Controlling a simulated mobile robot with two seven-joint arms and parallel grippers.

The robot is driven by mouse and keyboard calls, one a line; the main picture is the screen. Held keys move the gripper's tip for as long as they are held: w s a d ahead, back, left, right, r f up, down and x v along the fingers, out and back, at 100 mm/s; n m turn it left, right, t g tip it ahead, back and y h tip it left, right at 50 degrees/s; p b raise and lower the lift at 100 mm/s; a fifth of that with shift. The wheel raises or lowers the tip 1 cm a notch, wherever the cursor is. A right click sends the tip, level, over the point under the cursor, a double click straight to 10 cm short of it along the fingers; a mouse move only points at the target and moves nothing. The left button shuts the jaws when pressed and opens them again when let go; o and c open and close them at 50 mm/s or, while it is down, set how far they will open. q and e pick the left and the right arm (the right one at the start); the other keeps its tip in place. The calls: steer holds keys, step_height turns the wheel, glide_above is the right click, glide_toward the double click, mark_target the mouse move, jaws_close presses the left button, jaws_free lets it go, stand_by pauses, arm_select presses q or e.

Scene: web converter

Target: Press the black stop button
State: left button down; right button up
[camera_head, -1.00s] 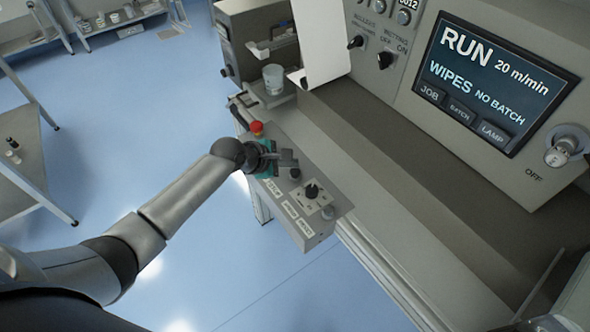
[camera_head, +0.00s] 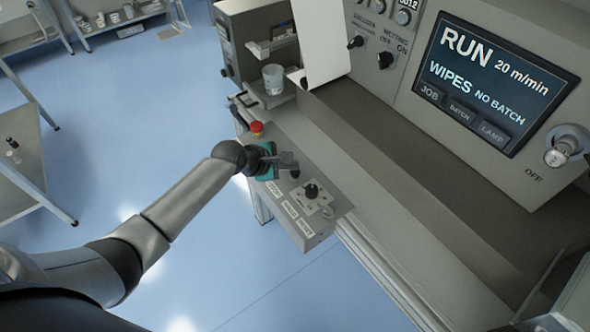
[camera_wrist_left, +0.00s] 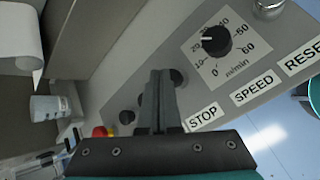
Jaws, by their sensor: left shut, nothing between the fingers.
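The grey control box (camera_head: 318,230) carries labels, a speed knob and buttons. The black stop button (camera_head: 295,174) sits above the STOP label. In the left wrist view, a black round button (camera_wrist_left: 178,77) shows just right of my fingertips, near the STOP label (camera_wrist_left: 203,115), partly hidden by the fingers. My left gripper (camera_head: 288,160) is shut and empty, over the box close to this button. Whether the fingers touch it I cannot tell. In the wrist view the shut fingers (camera_wrist_left: 160,78) point at the panel. My right gripper is not in view.
A red mushroom button (camera_head: 257,128) is behind my left gripper. The speed knob (camera_head: 311,191) is right of the stop button. The screen (camera_head: 495,82) reads RUN, 20 m/min. A white cup (camera_head: 273,79) stands on the machine's ledge. Blue floor lies open at left.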

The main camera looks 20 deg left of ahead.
mark_target(291, 173)
arm_select(q)
steer(key=shift+f+b, duration=0.3)
steer(key=shift+f, duration=0.3)
stand_by(0.7)
steer(key=shift+r, duration=0.1)
steer(key=shift+r+p, duration=0.9)
steer(key=shift+p, duration=0.4)
steer(key=shift+r, duration=0.1)
step_height(291, 173, up, 5)
steer(key=p, duration=0.6)
stand_by(0.4)
